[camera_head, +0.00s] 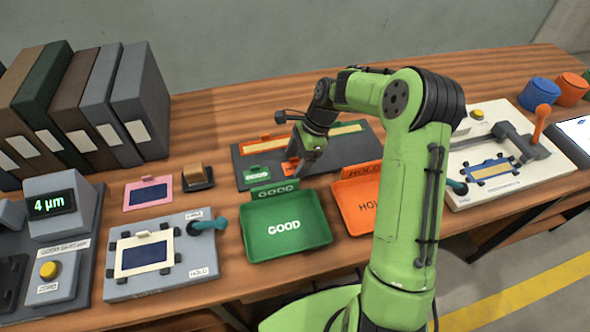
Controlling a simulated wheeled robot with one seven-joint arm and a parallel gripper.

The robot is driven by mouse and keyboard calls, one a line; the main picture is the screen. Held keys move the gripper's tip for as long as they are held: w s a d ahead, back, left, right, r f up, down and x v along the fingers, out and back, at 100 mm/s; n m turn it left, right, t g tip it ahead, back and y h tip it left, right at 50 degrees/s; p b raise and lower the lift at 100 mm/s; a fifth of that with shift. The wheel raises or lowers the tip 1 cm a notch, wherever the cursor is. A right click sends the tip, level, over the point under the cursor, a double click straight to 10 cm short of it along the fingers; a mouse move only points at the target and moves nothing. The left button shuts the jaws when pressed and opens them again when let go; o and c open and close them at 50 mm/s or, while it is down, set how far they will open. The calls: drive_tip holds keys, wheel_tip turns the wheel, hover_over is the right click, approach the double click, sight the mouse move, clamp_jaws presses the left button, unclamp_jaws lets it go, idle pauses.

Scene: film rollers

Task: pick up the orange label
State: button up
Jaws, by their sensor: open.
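The orange label (288,169) lies on a dark grey board (240,161) at the back middle of the table, right of a green label (257,173) marked GOOD. Only part of the orange label shows; my gripper covers the rest. My gripper (296,168) points down at the orange label, very close to it. I cannot tell whether the fingers touch it. The fingers are apart, with nothing seen held between them.
A green GOOD tray (262,242) and an orange HOLD tray (346,207) stand in front of the board; my arm partly hides the orange one. Orange frames with pale strips (345,130) lie behind. Binders (140,100) stand at left, a white fixture (497,190) at right.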

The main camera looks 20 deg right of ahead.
drive_tip(key=shift+f, duration=0.2)
drive_tip(key=c, duration=0.9)
